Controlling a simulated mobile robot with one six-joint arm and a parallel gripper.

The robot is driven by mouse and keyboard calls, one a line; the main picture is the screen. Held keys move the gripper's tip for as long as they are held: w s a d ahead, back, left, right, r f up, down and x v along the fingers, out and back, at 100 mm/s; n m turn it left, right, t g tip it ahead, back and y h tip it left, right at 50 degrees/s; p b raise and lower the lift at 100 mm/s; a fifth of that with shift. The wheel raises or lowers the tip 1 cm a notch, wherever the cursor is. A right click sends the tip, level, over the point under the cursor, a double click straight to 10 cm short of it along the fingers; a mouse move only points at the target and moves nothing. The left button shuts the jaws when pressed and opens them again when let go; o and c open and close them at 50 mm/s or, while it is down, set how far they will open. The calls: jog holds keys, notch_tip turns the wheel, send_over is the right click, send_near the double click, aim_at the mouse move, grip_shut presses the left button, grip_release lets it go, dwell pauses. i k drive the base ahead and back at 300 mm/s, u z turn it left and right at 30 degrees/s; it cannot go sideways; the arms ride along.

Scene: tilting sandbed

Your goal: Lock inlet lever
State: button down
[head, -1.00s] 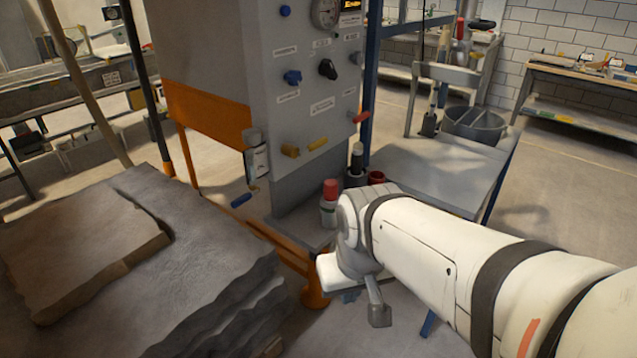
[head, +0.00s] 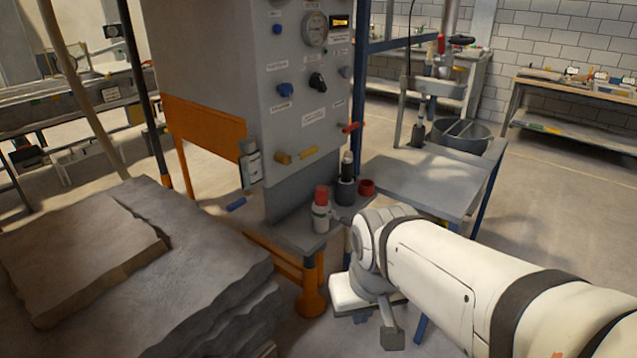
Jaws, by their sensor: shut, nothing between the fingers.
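A grey control cabinet (head: 220,60) stands at the centre of the head view. The labels are too small to read, so I cannot tell which lever is the inlet lever. A grey lock-like box (head: 250,165) hangs at the cabinet's lower left edge. My gripper (head: 391,337) is low in front of the cabinet, below and right of the levers, apart from them. It is shut and empty, pointing down.
Stacked stone slabs (head: 190,250) fill the lower left. A grey table (head: 420,180) with a blue frame stands at right.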

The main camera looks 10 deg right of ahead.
aim_at(345, 222)
jog(key=z, duration=0.05)
jog(key=i, duration=0.9)
jog(key=u, duration=0.1)
